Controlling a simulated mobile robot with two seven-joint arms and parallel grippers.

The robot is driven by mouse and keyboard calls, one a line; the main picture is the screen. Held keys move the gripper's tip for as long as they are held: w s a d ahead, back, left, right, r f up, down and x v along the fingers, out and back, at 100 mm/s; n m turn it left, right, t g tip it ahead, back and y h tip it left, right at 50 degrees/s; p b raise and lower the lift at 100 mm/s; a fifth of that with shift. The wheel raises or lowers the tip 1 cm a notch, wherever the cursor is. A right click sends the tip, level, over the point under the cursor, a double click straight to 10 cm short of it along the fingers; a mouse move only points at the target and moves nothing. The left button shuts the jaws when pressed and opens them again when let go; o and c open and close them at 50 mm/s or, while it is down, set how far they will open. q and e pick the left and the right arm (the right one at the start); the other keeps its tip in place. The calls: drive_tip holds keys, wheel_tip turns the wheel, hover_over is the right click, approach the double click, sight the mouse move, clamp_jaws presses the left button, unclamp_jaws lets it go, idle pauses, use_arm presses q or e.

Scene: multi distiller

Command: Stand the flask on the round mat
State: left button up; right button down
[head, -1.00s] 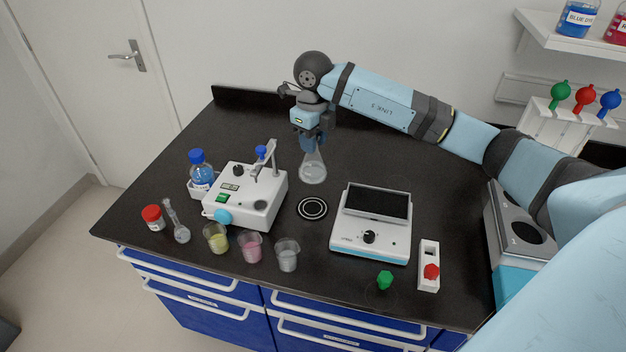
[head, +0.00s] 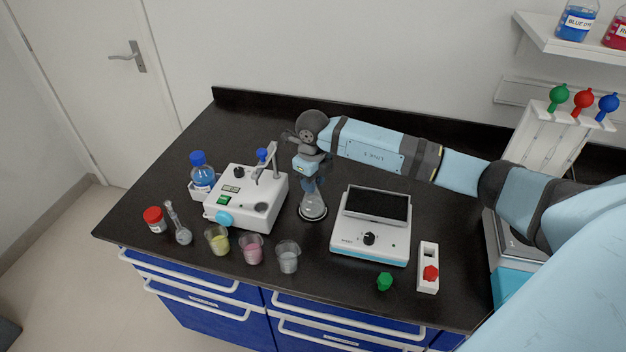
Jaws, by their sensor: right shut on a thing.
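The clear conical flask (head: 313,207) is upright, with its base over the round mat (head: 313,220), a dark disc with pale rings. Only the front edge of the mat shows below the flask. I cannot tell whether the flask's base touches the mat or is held just above it. My right gripper (head: 309,182) points down from above and is shut on the flask's neck. My left gripper is not in view.
A white hotplate device (head: 235,208) with a clamp post stands left of the flask, and a balance-like device (head: 371,238) stands to the right. Several small beakers, including a pink one (head: 251,249), stand in front. A green stopper (head: 384,282) lies near the front edge.

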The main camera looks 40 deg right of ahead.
drive_tip(key=shift+f, duration=0.2)
drive_tip(key=c, duration=0.8)
unclamp_jaws()
drive_tip(key=shift+c, duration=0.2)
drive_tip(key=shift+r, duration=0.1)
drive_tip(key=shift+r, duration=0.35)
wheel_tip(320, 180, up, 12)
drive_tip(key=b, duration=0.1)
drive_tip(key=shift+f+b, duration=0.2)
drive_tip(key=shift+b, duration=0.1)
